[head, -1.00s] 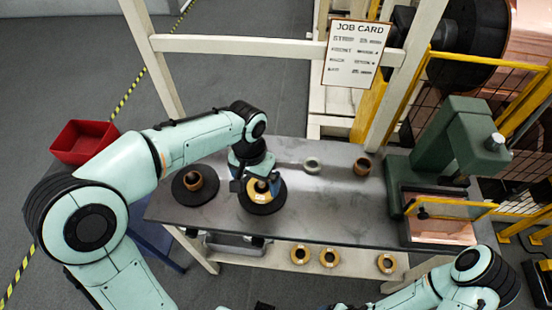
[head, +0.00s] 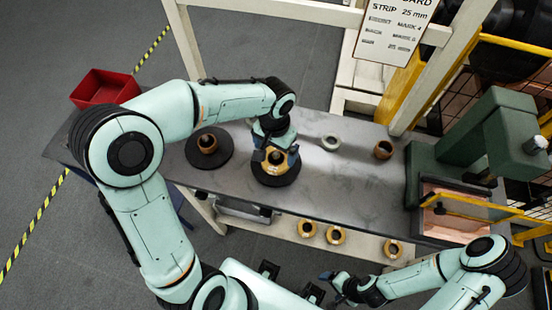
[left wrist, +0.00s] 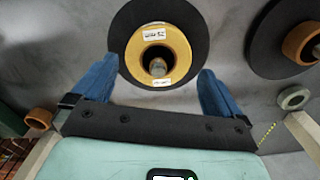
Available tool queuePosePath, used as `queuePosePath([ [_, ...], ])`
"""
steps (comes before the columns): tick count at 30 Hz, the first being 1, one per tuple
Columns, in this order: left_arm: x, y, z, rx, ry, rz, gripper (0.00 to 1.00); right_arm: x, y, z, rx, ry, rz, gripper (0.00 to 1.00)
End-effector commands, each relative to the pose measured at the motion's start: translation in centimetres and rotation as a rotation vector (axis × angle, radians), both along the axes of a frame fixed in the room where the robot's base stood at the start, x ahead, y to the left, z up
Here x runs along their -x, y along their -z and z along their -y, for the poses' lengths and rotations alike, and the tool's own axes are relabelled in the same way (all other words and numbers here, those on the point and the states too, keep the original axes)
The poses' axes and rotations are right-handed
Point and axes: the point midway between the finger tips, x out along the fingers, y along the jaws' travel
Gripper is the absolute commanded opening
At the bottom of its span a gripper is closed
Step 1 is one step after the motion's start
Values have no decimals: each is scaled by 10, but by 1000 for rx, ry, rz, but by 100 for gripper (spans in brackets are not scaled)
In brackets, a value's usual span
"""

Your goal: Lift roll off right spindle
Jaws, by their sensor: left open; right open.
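A gold roll with white labels (head: 270,168) sits on the black disc of the right spindle (head: 277,181). The left wrist view shows the roll (left wrist: 160,38) around the spindle's metal post (left wrist: 157,68). My left gripper (head: 276,155) points down at the roll and partly hides it. Its blue fingers (left wrist: 158,88) are spread wide, with nothing between them that I can see held. My right gripper (head: 335,280) is open and empty in front of the bench, low in the head view.
A copper-brown roll (head: 207,143) sits on the left spindle disc (head: 212,160). A pale ring (head: 330,143) and a brown ring (head: 383,150) stand on the bench. A green press (head: 490,135) is at right. Several rolls (head: 335,235) lie on the lower shelf.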

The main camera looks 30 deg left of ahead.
Motion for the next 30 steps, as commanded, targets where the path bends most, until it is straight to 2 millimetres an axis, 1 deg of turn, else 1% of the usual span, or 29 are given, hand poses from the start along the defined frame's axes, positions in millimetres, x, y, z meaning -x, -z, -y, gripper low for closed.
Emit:
queuePosePath([
  [1, -2, 9, 1, 1, 0, -6, 100, -1, -1, 0, 0, 0, 1, 82],
  [3, -6, 19, 3, 1, 2, -6, 100, -1, -1, 0, 0, -1, 1, 82],
  [6, -5, 32, 2, 1, 1, -4, 100, 0, 0, 0, 0, 0, 0, 82],
  [9, -5, 37, 2, 1, -1, -1, 100, 0, 1, 0, 0, 0, 0, 82],
  [15, -6, 37, 2, 1, 0, 0, 100, 0, 1, 0, 0, 0, 0, 82],
  [16, -6, 37, 2, 1, 0, 0, 94, 0, 1, 0, 0, 0, 0, 82],
  [17, -6, 37, 2, 1, 0, 0, 84, 0, 1, 0, 0, 0, 0, 82],
  [18, -6, 37, 2, 1, 0, 0, 71, 0, 1, 0, 0, 0, 0, 82],
  [19, -6, 37, 2, 1, 0, 0, 61, 0, 1, 0, 0, 0, 0, 82],
  [20, -6, 37, 2, 1, 0, 0, 57, 0, 1, 0, 0, 0, 0, 82],
  [30, -6, 34, 2, 1, 0, 1, 57, 0, 0, 0, 0, 0, 0, 82],
])
